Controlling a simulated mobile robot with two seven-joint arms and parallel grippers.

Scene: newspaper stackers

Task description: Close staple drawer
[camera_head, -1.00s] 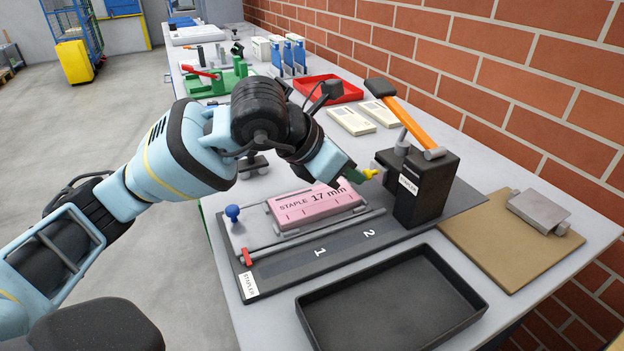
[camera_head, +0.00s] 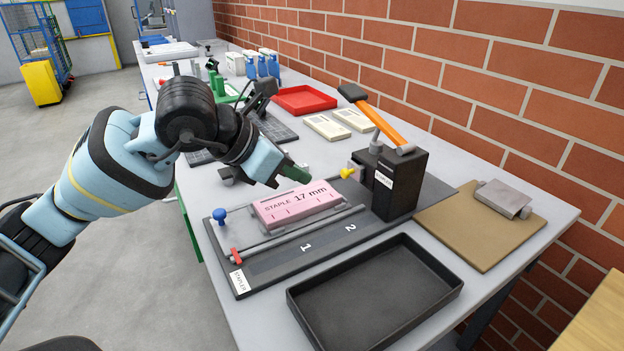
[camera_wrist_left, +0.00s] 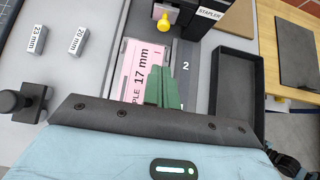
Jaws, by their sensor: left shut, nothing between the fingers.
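The pink staple block (camera_head: 297,203), marked "STAPLE 17 mm", lies in a grey tray on the dark stapler base (camera_head: 300,262). The black stapler (camera_head: 400,187) stands at the right end of this base. A yellow knob (camera_head: 347,173) sticks out beside the stapler; it also shows in the left wrist view (camera_wrist_left: 164,26). A blue knob (camera_head: 220,215) stands at the left end. My left gripper (camera_head: 297,173), with green fingers, is shut and empty above the staple block, apart from the yellow knob. In the left wrist view its fingers (camera_wrist_left: 160,90) cover part of the block. My right gripper is not in view.
An empty black tray (camera_head: 445,287) lies in front of the base. A brown board (camera_head: 455,240) lies to the right. A red tray (camera_head: 305,113) and pale boxes lie farther back. The brick wall bounds the right side.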

